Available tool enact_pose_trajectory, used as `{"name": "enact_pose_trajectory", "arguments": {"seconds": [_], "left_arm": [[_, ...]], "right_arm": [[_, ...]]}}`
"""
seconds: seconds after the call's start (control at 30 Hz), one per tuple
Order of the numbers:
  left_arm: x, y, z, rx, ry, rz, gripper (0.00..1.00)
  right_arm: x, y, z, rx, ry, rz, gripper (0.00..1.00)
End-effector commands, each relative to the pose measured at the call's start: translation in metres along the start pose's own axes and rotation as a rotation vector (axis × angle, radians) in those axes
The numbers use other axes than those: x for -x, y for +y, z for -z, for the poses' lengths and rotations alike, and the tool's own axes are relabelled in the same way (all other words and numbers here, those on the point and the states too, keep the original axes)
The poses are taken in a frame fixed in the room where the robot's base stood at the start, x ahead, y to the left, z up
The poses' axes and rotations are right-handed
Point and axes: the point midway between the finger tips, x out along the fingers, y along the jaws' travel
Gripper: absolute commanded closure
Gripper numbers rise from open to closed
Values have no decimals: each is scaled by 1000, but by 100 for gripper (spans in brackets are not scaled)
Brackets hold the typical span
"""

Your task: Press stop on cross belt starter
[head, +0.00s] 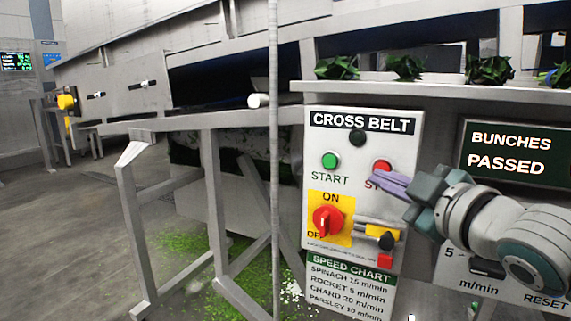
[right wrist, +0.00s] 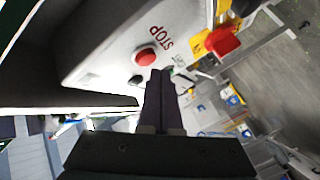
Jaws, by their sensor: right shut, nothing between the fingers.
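The cross belt starter (head: 317,175) is a pale upright panel in the middle of the head view. Its red stop button (head: 382,166) is at the upper right of the panel, and it also shows in the right wrist view (right wrist: 146,57) beside the word STOP. The green start button (head: 330,160) is to its left. My right gripper (head: 372,179) is shut and empty, its purple fingers covering part of the STOP label just below the button. In the right wrist view the fingertips (right wrist: 160,74) appear very close to the button; contact cannot be told. My left gripper is out of view.
A red rotary switch (head: 328,220) on a yellow plate sits below the start button. A black knob (head: 357,138) is above the buttons. A shelf with green bunches (head: 404,67) runs above the panel. A thin grey post (head: 275,130) stands left of the panel.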

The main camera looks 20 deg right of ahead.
Motion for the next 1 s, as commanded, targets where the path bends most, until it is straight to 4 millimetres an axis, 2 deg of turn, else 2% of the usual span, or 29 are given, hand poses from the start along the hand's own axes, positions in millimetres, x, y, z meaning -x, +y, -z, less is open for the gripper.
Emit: {"name": "enact_pose_trajectory", "arguments": {"seconds": [0.17, 0.6, 1.0], "left_arm": [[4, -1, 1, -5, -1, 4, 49], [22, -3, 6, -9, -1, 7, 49], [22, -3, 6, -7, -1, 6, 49]], "right_arm": [[4, -2, 4, -1, 1, 2, 100], [32, -23, 25, -2, 1, 0, 100], [35, -25, 26, 0, 1, 0, 100]]}}
